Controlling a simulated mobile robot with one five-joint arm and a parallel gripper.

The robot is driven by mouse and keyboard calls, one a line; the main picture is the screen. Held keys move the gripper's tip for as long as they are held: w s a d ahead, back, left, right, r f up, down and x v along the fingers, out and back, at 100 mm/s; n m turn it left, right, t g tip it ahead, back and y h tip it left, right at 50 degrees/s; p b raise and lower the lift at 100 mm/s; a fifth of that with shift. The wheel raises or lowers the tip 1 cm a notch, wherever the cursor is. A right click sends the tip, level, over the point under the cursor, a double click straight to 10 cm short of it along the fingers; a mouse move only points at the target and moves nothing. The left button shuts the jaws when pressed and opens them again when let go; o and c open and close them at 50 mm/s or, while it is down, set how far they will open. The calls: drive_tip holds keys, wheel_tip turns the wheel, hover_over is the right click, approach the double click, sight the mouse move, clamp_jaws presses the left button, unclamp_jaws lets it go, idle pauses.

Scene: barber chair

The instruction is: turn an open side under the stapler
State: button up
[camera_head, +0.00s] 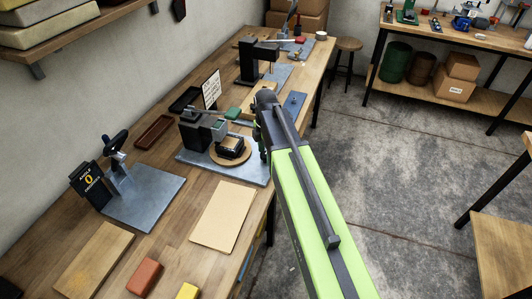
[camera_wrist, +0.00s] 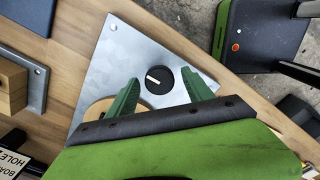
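The stapler (camera_head: 196,136) is a dark upright with an arm and head reaching over a round wooden turntable (camera_head: 216,158). A small dark box-like piece (camera_head: 231,145) sits on the turntable; its open sides are too small to make out. Both stand on a grey metal plate (camera_head: 190,158), which also shows in the wrist view (camera_wrist: 112,60). A round black knob (camera_wrist: 160,79) with a white line is on the plate. My gripper (camera_wrist: 161,76) is open, its green fingers on either side of the knob with gaps showing. In the wrist view the turntable (camera_wrist: 98,110) is mostly hidden behind my gripper.
A pale board (camera_head: 222,215) lies in front of the plate. An angle fixture (camera_head: 145,195) stands to the left. A brown tray (camera_head: 153,132) and a sign card (camera_head: 211,90) are behind. Another black press (camera_head: 247,62) stands farther along the bench.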

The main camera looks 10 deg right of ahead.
drive_tip(key=shift+r, duration=0.1)
wheel_tip(320, 180, up, 17)
drive_tip(key=p, duration=1.7)
drive_tip(key=shift+r, duration=0.15)
drive_tip(key=b, duration=0.7)
approach(265, 155)
drive_tip(key=s, duration=0.4)
drive_tip(key=s+f+m+b, duration=0.2)
drive_tip(key=s+m, duration=0.6)
drive_tip(key=m, duration=1.2)
drive_tip(key=shift+a+f+b, duration=0.2)
drive_tip(key=shift+a+b, duration=0.1)
drive_tip(key=shift+b, duration=0.4)
